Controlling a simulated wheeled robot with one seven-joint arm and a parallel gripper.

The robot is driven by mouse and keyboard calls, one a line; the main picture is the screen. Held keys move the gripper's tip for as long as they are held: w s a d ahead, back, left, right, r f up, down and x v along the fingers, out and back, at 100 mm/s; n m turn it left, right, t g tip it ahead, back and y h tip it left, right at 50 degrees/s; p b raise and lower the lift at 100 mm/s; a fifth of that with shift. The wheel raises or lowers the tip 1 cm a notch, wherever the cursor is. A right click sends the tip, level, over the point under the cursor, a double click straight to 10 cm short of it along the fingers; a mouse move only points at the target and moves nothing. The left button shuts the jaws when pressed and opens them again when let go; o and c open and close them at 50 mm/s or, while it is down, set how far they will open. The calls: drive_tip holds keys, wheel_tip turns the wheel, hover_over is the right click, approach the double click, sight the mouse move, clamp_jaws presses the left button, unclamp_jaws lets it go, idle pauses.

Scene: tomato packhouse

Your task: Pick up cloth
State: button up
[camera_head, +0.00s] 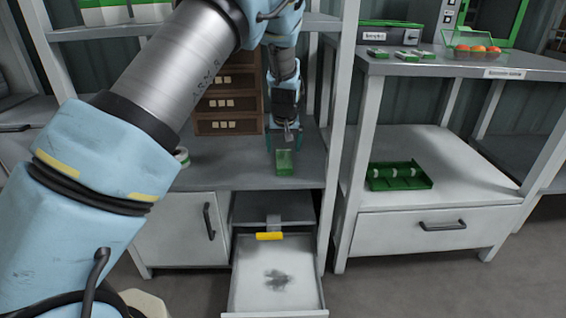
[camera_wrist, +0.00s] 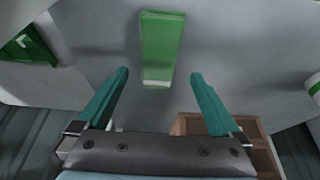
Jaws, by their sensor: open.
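No plainly recognisable cloth shows. A dark grey, irregular patch (camera_head: 277,280) lies on the floor of the open drawer (camera_head: 245,285); I cannot tell whether it is cloth or a mark. My gripper (camera_head: 284,148) points down over the counter, close to a small green block (camera_head: 285,163). In the wrist view my gripper (camera_wrist: 159,76) is open, with two teal fingers apart. The green block (camera_wrist: 161,45) with a pale end shows ahead of and between the fingertips. Nothing is held.
A yellow piece (camera_head: 269,236) sits at the drawer's back. Wooden compartments (camera_head: 228,103) stand behind on the counter (camera_head: 225,177). To the right, a green tray with white rolls (camera_head: 400,177) lies on a lower shelf, and a crate of tomatoes (camera_head: 473,47) stands on top.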

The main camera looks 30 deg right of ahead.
sight(284, 156)
drive_tip(key=x, duration=0.3)
drive_tip(key=b+x, duration=0.1)
drive_tip(key=x, duration=0.1)
drive_tip(key=shift+w+d, duration=0.2)
drive_tip(key=shift+d, duration=0.1)
drive_tip(key=c, duration=1.3)
drive_tip(key=shift+r, duration=0.1)
drive_tip(key=shift+c, duration=0.2)
wheel_tip(284, 156, up, 10)
drive_tip(key=p, duration=0.1)
drive_tip(key=shift+p, duration=0.35)
drive_tip(key=o, duration=0.8)
drive_tip(key=c, duration=0.6)
